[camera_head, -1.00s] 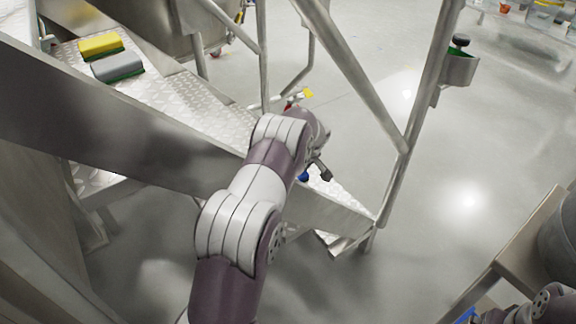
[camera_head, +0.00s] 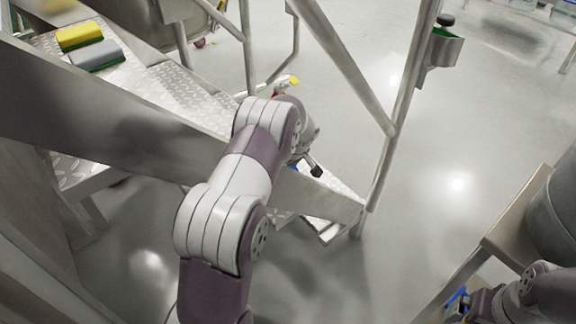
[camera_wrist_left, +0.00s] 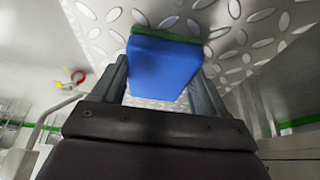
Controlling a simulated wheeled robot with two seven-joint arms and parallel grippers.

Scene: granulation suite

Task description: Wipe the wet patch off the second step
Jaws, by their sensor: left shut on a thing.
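My left gripper (camera_head: 311,164) reaches over the metal stairs beside the lower tread (camera_head: 338,187). Its arm hides much of the steps. In the left wrist view my left gripper (camera_wrist_left: 162,82) is shut on a blue sponge (camera_wrist_left: 163,68) with a green pad (camera_wrist_left: 165,35). The green pad faces the diamond-plate tread (camera_wrist_left: 105,32); I cannot tell whether it touches. A dark area (camera_head: 172,84) shows on the upper plate; I cannot tell whether it is wet. My right gripper (camera_head: 457,303) is low at the right, its jaws unclear.
A yellow sponge (camera_head: 79,37) and a grey sponge (camera_head: 96,55) lie on the upper plate (camera_head: 135,62). A sloping stringer (camera_head: 110,130) and handrail posts (camera_head: 386,165) flank the steps. A small holder (camera_head: 443,48) hangs on the rail. Open floor (camera_head: 440,140) lies right.

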